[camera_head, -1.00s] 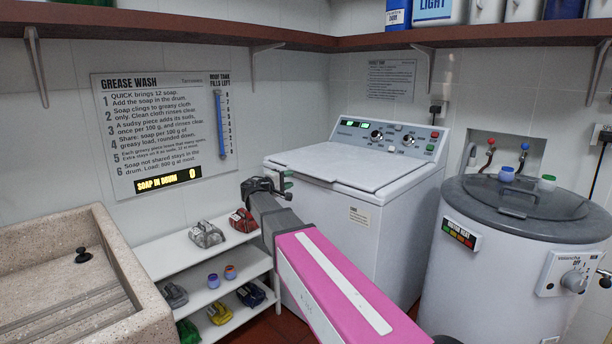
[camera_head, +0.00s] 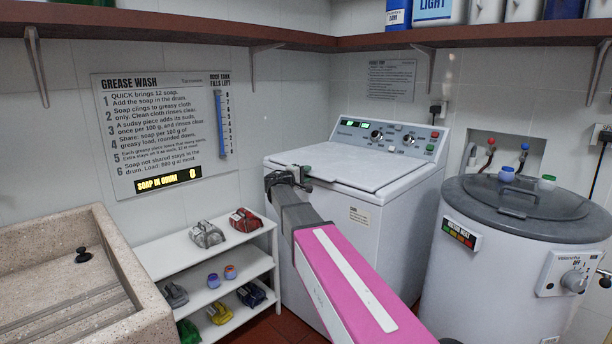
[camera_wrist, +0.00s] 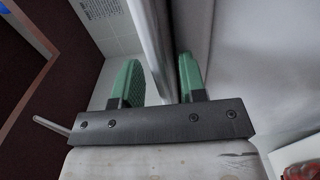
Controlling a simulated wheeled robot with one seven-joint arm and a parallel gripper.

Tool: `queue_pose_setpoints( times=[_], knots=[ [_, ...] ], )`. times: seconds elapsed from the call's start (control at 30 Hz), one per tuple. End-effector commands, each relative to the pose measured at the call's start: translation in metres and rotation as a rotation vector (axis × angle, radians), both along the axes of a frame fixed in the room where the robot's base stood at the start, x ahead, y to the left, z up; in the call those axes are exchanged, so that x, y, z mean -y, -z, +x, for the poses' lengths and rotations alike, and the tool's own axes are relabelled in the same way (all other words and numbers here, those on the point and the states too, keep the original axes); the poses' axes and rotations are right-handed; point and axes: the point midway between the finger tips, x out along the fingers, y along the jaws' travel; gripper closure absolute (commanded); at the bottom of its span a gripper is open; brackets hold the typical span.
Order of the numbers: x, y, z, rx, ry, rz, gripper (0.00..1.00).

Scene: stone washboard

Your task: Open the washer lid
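The white washer (camera_head: 350,240) stands against the back wall with its lid (camera_head: 350,158) lying flat and closed on top. There appears to be a gap between the left finger and the edge. The lower finger is hidden in the head view.
A control panel (camera_head: 390,137) rises behind the lid. A round grey-lidded tub (camera_head: 500,270) stands at right. A white shelf rack (camera_head: 165,258) with small packs and a stone sink (camera_head: 40,262) are at left. A brown wall shelf (camera_head: 480,36) runs above.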

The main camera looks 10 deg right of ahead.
Motion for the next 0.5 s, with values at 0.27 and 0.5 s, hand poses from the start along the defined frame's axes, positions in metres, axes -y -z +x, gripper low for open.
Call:
queue_pose_setpoints(
  times=[0.27, 0.5],
  knots=[
    [-0.0002, 0.0001, -0.0002, 0.000, 0.000, 0.000, 1.00],
    [-0.0002, -0.0048, -0.0002, -0.004, 0.000, 0.007, 1.00]
  ],
)
